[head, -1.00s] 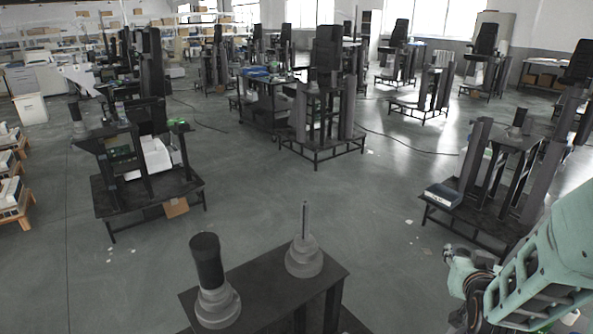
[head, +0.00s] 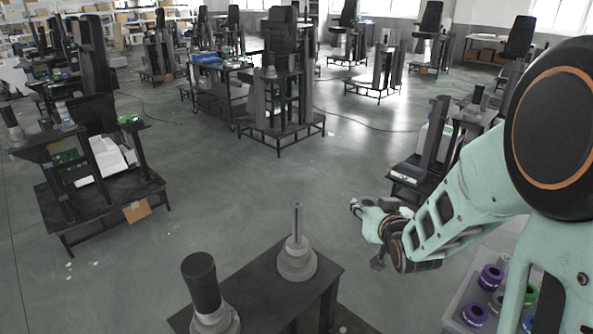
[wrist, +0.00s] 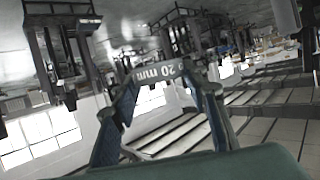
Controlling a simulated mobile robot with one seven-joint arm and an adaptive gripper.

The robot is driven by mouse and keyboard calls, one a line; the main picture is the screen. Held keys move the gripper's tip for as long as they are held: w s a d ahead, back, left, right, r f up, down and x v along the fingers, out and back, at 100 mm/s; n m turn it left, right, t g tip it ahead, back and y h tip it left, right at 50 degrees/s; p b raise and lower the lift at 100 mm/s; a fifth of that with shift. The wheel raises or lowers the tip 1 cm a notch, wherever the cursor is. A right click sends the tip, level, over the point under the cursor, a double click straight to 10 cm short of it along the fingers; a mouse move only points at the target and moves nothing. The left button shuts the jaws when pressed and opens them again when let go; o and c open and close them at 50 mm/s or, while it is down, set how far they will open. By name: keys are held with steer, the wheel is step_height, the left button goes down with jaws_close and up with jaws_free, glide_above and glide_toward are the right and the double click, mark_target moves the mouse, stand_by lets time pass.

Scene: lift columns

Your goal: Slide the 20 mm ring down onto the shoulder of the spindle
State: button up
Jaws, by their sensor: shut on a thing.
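The spindle (head: 297,225) stands upright in the head view, a thin grey rod on a stepped round base whose wide step (head: 297,262) forms a shoulder. No ring is seen around its rod. My gripper (head: 358,207) is to the right of the spindle, apart from it. In the wrist view my gripper (wrist: 166,78) is shut on the 20 mm ring (wrist: 180,69), seen edge-on as a grey band marked "20 mm" between the two blue-grey fingers. The ring's hole is not visible there, and the ring is too small to make out in the head view.
The spindle stands on a dark bench (head: 262,283). A thick black cylinder (head: 201,280) on a grey base stands at its front left. At lower right, partly behind my arm, a grey tray (head: 458,300) holds purple and green rings (head: 490,277). Open floor lies behind.

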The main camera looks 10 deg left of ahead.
steer(key=a+r+n+y, duration=0.1)
steer(key=a+r, duration=0.1)
steer(key=a, duration=0.3)
steer(key=s+a+r+n+g+y+p, duration=0.1)
steer(key=a+r+n+y, duration=0.1)
steer(key=a, duration=0.4)
steer(key=s+a+r+n+g+y+p, duration=0.1)
steer(key=a+r, duration=0.2)
steer(key=a, duration=0.3)
steer(key=shift+r+n+y, duration=0.25)
steer(key=shift+n+y, duration=0.05)
steer(key=shift+c, duration=0.2)
step_height(320, 180, down, 6)
steer(key=b, duration=0.4)
steer(key=shift+s+a+r, duration=0.1)
steer(key=shift+b, duration=0.3)
